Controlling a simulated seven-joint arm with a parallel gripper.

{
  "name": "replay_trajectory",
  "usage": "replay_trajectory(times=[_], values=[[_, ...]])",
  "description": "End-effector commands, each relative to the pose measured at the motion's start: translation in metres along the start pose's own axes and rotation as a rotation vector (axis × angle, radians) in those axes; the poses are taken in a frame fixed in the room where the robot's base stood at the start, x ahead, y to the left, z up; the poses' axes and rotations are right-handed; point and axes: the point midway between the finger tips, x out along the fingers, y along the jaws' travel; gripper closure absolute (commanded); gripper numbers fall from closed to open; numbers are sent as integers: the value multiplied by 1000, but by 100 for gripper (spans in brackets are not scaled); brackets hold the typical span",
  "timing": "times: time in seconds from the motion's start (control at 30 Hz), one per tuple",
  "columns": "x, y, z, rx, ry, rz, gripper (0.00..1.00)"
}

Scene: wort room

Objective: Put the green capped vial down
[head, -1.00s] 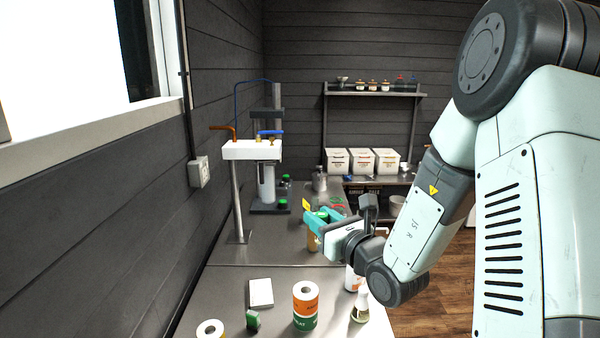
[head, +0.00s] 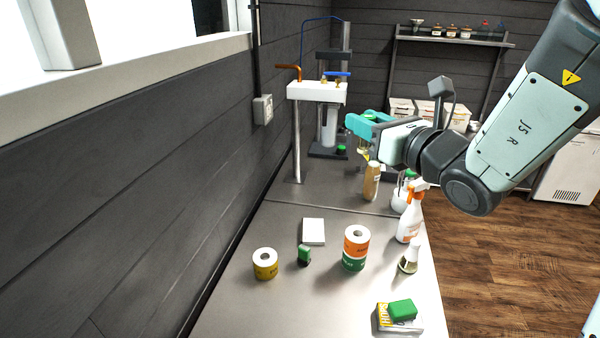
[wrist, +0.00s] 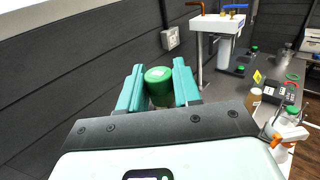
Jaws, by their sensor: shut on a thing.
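My gripper (head: 358,122) is shut on the green capped vial (wrist: 159,80). In the wrist view the green cap sits between the two teal fingers (wrist: 158,88), and the vial's body is mostly hidden below it. In the head view the gripper is in the air above the steel counter (head: 285,212), over an amber bottle (head: 371,182). The fingers hide most of the vial there, so its contents and tilt are hard to tell.
A tap stand (head: 317,92) stands behind the gripper. Bare counter lies left of the amber bottle.

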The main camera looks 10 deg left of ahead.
Motion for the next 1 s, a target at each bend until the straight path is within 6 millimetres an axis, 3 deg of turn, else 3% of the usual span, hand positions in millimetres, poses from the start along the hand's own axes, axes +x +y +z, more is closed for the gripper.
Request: replay_trajectory(times=[0.1,0.27,0.43,0.6,0.8,1.0], values=[[21,58,-30,8,5,252,97],[27,136,-70,9,3,612,97],[7,215,-116,10,1,1041,97],[-37,274,-161,8,0,1502,97],[-100,307,-207,7,1,2062,97],[-153,302,-243,8,3,2640,97]])
